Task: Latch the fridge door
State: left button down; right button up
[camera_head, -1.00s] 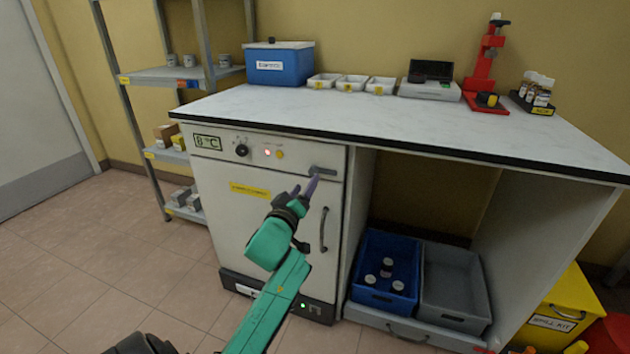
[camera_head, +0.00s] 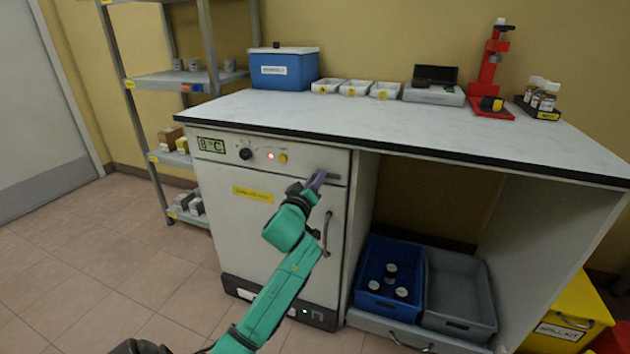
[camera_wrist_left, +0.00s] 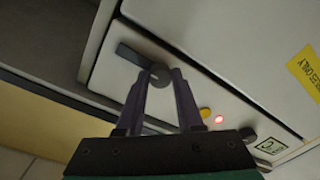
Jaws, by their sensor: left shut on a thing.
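The white fridge (camera_head: 280,225) stands under the left end of the worktop, and its door looks flush with the frame. The small grey latch (camera_head: 336,178) lies roughly level near the door's upper right corner. In the left wrist view the latch shows as a dark bar (camera_wrist_left: 134,56) with a round end between my fingers. My left gripper (camera_head: 317,180) is shut on the latch by that round end and partly hides it in the head view. The curved door handle (camera_head: 328,232) is just below, close to my left arm. My right gripper is not in view.
The worktop (camera_head: 400,125) overhangs just above the latch. A control panel with a knob (camera_head: 246,154) runs above the door. A blue crate (camera_head: 385,305) and a grey crate (camera_head: 460,320) sit right of the fridge. The floor in front is clear.

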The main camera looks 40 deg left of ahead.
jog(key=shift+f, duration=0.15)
pick_arm(q)
jog(key=m+p, duration=0.2)
jog(key=m, duration=0.7)
jog(key=m+p, duration=0.3)
jog(key=m, duration=0.6)
jog(key=shift+a+f+t+h, duration=0.1)
jog(key=shift+f+t+h, duration=0.05)
jog(key=shift+t+h, duration=0.25)
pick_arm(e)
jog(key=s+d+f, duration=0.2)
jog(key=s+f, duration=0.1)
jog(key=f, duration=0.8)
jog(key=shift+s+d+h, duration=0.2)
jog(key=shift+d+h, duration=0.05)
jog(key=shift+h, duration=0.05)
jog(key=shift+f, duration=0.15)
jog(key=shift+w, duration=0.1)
pick_arm(q)
jog(key=c, duration=0.5)
grip_release()
jog(key=shift+c, duration=0.2)
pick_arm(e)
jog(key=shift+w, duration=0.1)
